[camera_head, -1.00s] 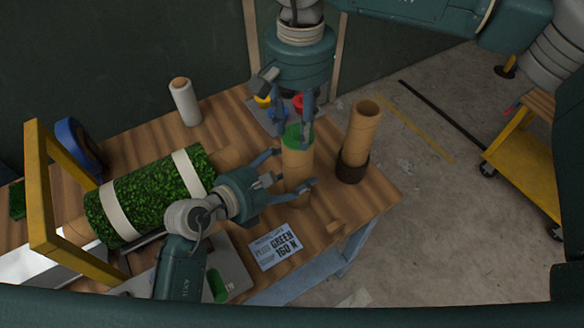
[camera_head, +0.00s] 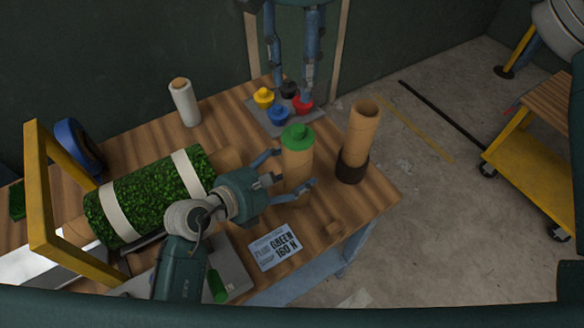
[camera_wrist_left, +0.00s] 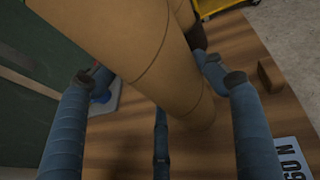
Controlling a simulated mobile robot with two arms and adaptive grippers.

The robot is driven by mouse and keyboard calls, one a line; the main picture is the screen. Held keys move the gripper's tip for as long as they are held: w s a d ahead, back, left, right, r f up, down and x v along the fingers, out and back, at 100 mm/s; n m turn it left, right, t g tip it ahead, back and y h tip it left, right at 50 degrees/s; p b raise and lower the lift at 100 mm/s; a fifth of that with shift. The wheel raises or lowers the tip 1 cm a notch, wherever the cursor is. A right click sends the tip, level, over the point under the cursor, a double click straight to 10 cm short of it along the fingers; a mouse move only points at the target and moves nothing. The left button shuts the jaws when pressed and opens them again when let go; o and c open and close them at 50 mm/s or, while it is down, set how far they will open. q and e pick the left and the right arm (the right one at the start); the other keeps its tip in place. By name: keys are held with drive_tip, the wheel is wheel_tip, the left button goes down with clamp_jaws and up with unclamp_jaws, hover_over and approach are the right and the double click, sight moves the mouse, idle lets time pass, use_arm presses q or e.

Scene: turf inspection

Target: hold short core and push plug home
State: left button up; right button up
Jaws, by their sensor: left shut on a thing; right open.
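The short core (camera_head: 297,168), a brown cardboard tube, stands upright near the right end of the table. The green plug (camera_head: 297,137) sits in its top, with its wide flange and knob above the rim. I cannot tell how deep its lower part goes. My left gripper (camera_head: 294,170) is shut on the short core from the left, a finger on either side. The core (camera_wrist_left: 150,50) fills much of the left wrist view between those fingers. My right gripper (camera_head: 294,80) is open and empty, above and behind the plug, clear of it.
A plug tray (camera_head: 262,122) with yellow, blue, red and black plugs lies behind the core. A taller tube (camera_head: 361,130) in a dark holder stands right. A card (camera_head: 275,247) reading "PLUG GREEN" and "160 N" lies in front. A turf roll (camera_head: 150,195) lies left.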

use_arm(q)
drive_tip(key=o, duration=1.4)
drive_tip(key=shift+s, duration=0.1)
drive_tip(key=v, duration=1.2)
drive_tip(key=shift+f, duration=0.1)
drive_tip(key=shift+d, duration=0.15)
